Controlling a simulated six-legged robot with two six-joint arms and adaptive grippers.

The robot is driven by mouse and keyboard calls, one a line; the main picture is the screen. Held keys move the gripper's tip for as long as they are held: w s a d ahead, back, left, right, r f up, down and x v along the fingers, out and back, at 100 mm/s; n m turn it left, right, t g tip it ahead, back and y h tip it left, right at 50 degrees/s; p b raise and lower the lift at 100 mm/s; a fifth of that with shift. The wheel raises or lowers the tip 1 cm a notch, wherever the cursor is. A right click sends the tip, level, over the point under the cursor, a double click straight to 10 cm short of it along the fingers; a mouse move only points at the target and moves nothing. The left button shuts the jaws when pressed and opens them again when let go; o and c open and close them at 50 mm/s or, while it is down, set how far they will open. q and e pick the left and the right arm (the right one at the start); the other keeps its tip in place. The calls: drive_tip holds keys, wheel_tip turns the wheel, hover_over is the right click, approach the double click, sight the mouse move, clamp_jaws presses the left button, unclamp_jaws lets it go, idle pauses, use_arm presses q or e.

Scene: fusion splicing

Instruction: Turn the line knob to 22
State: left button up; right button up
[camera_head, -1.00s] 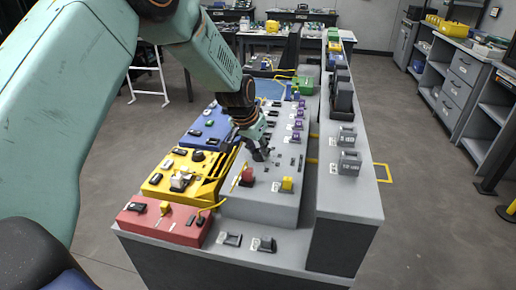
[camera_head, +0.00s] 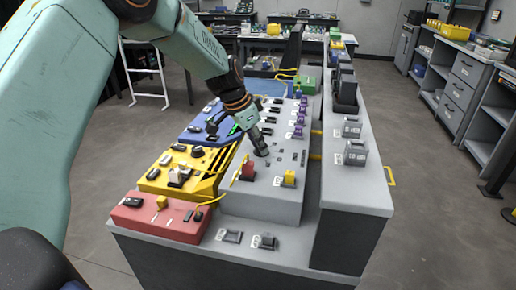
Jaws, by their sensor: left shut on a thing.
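My left gripper (camera_head: 261,149) points down at the grey panel (camera_head: 262,203) in the middle of the console. Its fingers are shut on a small part at the panel's surface, and they hide most of it. I cannot make out the line knob or any number on a dial. A red knob (camera_head: 247,172) and a yellow knob (camera_head: 289,177) stand on the near part of the panel. My right gripper is not in view.
A yellow panel (camera_head: 180,170), a red panel (camera_head: 160,219) and a blue panel (camera_head: 209,127) lie left of the grey one. A raised grey ledge (camera_head: 350,190) runs along the right. Shelves (camera_head: 455,90) stand at the right, with open floor between.

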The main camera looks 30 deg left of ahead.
use_arm(q)
drive_tip(key=shift+w+a+r+m+h+b, duration=0.1)
drive_tip(key=shift+w+r+m+h+b, duration=0.1)
drive_tip(key=shift+m, duration=0.4)
drive_tip(key=shift+w+r+m+h+b, duration=0.1)
drive_tip(key=shift+m+h, duration=0.1)
drive_tip(key=shift+m, duration=0.4)
drive_tip(key=o, duration=1.2)
drive_tip(key=shift+s+f, duration=0.1)
drive_tip(key=shift+f, duration=0.05)
drive_tip(key=shift+c, duration=0.2)
drive_tip(key=shift+s+g, duration=0.1)
drive_tip(key=shift+g, duration=0.2)
drive_tip(key=v, duration=1.2)
